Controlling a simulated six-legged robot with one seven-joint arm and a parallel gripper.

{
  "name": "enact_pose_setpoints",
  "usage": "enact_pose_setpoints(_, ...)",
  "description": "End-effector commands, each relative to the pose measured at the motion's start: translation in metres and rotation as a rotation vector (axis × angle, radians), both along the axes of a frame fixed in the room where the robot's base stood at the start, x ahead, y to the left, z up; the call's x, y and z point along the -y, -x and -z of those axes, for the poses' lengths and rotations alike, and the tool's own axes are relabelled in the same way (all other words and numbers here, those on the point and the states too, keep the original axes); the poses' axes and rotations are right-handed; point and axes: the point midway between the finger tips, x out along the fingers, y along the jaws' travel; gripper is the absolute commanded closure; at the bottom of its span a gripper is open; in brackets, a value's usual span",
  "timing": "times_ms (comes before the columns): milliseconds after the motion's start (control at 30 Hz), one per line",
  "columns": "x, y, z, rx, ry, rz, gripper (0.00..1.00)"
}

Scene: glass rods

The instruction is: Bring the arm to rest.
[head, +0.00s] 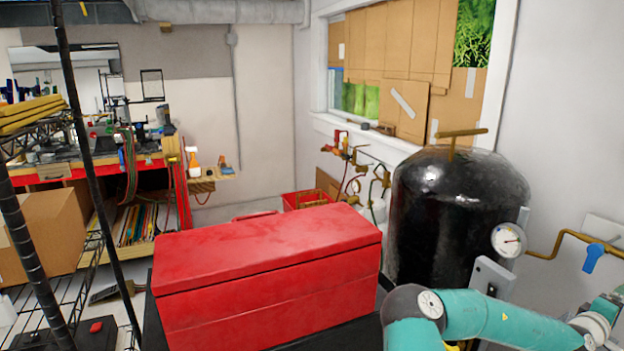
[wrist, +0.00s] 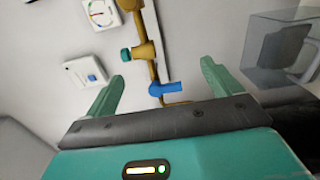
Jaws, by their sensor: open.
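My gripper (wrist: 157,85) shows in the wrist view with its two teal fingers spread wide apart. Nothing is between the fingers. Beyond them is a wall with a brass pipe (wrist: 146,50) and a blue valve handle (wrist: 165,88). In the head view my teal arm (head: 500,322) is bent at the lower right and runs out of the picture at the right edge. The gripper itself is outside the head view.
A large red toolbox (head: 265,280) stands in front. A black tank (head: 445,215) with a gauge (head: 508,240) stands behind my arm. A brass pipe (head: 570,238) with a blue valve handle (head: 593,258) runs along the right wall. A cluttered workbench (head: 95,165) is at the left.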

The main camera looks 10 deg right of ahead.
Motion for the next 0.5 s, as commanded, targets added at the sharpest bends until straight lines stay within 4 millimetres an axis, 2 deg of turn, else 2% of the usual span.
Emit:
enact_pose_setpoints(267, -0.018, -0.001, 0.011, 0.128, -0.127, 0.042, 0.1)
enact_pose_setpoints(500, -0.048, -0.009, 0.029, 0.274, -0.295, 0.077, 0.1)
